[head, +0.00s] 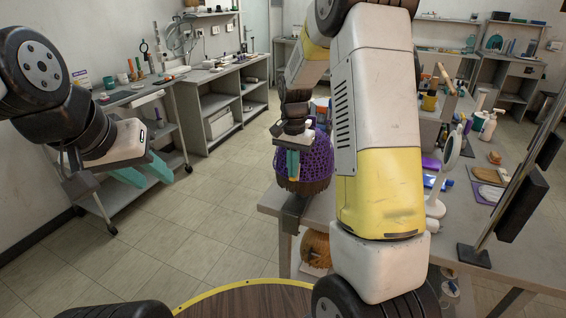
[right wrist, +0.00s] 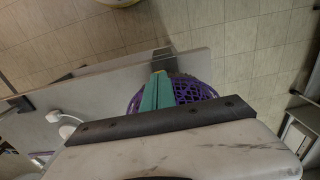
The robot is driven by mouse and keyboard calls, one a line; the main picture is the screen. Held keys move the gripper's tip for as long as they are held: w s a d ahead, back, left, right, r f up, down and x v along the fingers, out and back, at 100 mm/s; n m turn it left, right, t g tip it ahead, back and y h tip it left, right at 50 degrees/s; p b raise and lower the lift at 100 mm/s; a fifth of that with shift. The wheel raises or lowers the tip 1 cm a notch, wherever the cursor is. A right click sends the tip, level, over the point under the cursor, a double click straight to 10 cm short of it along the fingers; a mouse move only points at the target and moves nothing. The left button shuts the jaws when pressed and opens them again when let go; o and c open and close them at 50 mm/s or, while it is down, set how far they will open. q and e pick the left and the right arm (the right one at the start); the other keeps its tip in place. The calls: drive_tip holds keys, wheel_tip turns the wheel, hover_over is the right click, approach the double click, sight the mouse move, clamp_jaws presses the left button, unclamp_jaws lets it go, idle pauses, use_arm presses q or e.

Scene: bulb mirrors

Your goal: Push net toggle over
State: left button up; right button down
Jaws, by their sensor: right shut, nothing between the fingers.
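A purple net (head: 318,158) covers a rounded thing with a brown lower part at the near left end of the table. It also shows in the right wrist view (right wrist: 193,90), behind the fingers. I cannot make out a toggle on it. My right gripper (head: 293,174) is shut and empty, its teal fingers pointing down in front of the net. In the right wrist view the fingertips (right wrist: 160,75) overlap the net; whether they touch it I cannot tell. My left gripper (head: 143,173) is open and empty, over the floor at the left, far from the net.
The table (head: 270,203) runs to the right and carries a white round mirror (head: 447,163), bottles (head: 488,125) and a dark panel stand (head: 473,255). A wheeled cart (head: 172,125) stands near my left arm. The floor between is clear.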

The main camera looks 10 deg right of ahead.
idle(0.4)
drive_tip(key=shift+r, duration=2.55)
